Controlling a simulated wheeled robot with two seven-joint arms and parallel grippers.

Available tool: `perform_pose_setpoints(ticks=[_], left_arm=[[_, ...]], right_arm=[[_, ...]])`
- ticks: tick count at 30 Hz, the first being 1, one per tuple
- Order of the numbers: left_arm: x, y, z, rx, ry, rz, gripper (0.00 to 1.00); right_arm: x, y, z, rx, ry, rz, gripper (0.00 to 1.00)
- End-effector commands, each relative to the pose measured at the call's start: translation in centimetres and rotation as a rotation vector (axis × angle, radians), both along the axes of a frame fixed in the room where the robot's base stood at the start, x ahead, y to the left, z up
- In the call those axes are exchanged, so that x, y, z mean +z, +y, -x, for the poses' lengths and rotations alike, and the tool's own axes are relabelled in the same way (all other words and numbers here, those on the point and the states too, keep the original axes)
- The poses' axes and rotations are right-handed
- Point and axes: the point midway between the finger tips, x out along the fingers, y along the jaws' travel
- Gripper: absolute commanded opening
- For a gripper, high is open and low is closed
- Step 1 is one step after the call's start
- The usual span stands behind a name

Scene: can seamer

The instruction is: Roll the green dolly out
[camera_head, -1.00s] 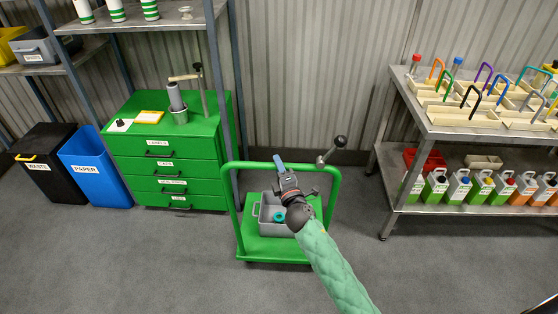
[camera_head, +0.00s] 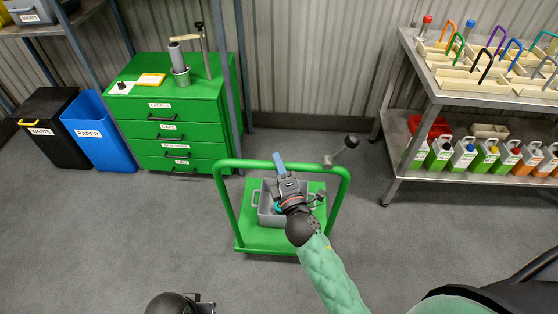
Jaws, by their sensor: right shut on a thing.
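The green dolly (camera_head: 244,240) stands on the grey floor in the middle of the view, its tall push handle upright. A grey tote (camera_head: 268,216) with side handles sits on its deck, partly hidden by my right arm. My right gripper (camera_head: 281,167) is shut on the middle of the handle's top bar, with the green arm reaching in from below. My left gripper (camera_head: 206,306) shows only in part at the bottom edge, apart from the dolly; its fingers cannot be made out.
A green drawer cabinet (camera_head: 181,133) stands behind left, with blue paper (camera_head: 100,135) and black waste (camera_head: 50,130) bins beside it. A steel table (camera_head: 432,88) with trays and bottles stands at right. The floor around the dolly's front is clear.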

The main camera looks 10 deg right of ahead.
Motion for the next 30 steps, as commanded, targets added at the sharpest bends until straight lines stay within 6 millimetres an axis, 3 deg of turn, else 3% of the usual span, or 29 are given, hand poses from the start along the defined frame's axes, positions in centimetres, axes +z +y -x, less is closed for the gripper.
perform_pose_setpoints(ticks=[8,9,12,23,30], left_arm=[[0.1,0.0,0.0,0.0,-0.002,0.0,0.0],[0.1,0.0,0.0,0.0,-0.002,0.0,0.0],[0.2,0.0,0.0,0.001,-0.002,0.002,0.0],[0.1,-0.2,0.0,0.003,-0.002,0.006,0.0],[-1.2,-1.0,-0.5,-0.003,-0.03,0.027,0.0]], right_arm=[[-0.1,0.0,0.0,0.0,0.001,-0.001,0.0],[-0.1,0.0,0.0,0.0,0.001,-0.001,0.25],[-0.1,0.0,0.0,0.0,0.001,0.0,0.45],[-0.1,0.0,0.3,0.0,0.001,-0.001,0.45],[-0.9,-0.2,2.7,-0.001,0.003,-0.002,0.45]])
